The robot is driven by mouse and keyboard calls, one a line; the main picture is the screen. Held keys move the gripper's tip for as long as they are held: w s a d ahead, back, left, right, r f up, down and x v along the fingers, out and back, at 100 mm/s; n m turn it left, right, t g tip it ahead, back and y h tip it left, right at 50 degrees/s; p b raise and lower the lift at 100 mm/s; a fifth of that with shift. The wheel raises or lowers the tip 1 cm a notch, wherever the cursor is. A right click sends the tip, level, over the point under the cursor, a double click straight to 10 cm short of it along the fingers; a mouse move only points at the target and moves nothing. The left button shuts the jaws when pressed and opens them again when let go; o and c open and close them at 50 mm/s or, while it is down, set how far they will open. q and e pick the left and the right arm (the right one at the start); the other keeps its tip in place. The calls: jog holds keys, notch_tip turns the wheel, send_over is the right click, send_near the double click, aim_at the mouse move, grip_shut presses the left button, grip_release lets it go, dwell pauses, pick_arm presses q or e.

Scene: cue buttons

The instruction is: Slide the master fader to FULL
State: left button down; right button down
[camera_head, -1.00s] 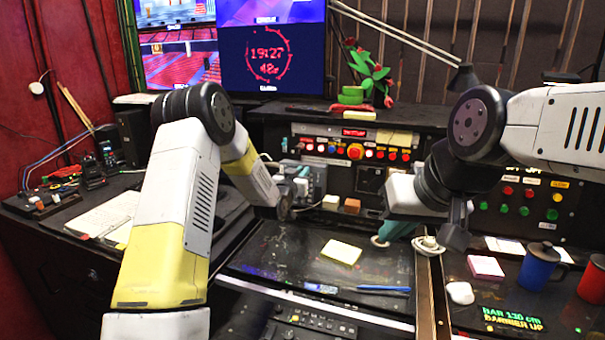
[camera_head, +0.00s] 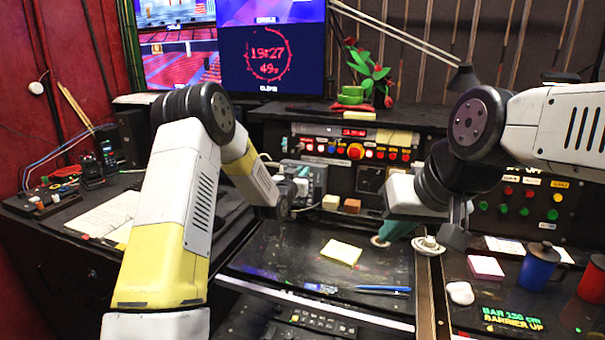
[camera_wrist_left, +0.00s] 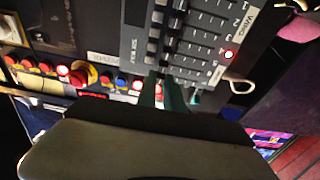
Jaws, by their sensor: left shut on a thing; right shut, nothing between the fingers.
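The grey fader panel (camera_wrist_left: 195,45) shows close up in the left wrist view, with rows of small dark caps and a lit red lamp. It also shows as a grey box (camera_head: 314,174) on the console in the head view. My left gripper (camera_wrist_left: 161,92) has its teal fingers against the panel's lower edge, beside a white label. It is shut on what seems to be the master fader's cap, mostly hidden between the fingers. In the head view this gripper (camera_head: 296,194) is partly hidden by its own wrist. My right gripper (camera_head: 382,239) is shut and empty above the desk.
A row of coloured buttons (camera_head: 355,151) is on the console behind. A yellow note pad (camera_head: 341,252) and a blue pen (camera_head: 384,289) lie on the desk. A blue mug (camera_head: 538,266) and a red mug (camera_head: 594,284) stand right. The desk's middle is mostly clear.

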aim_at(289, 165)
pick_arm(q)
jog(key=a, duration=0.2)
jog(key=w+a, duration=0.1)
jog(key=a, duration=0.1)
jog(key=w+a, duration=0.1)
jog(key=a, duration=0.1)
jog(key=shift+a, duration=0.1)
jog(key=c, duration=1.4)
grip_release()
jog(key=shift+c, duration=0.2)
jog(key=v, duration=0.7)
jog(key=shift+s, duration=0.4)
jog(key=shift+a, duration=0.1)
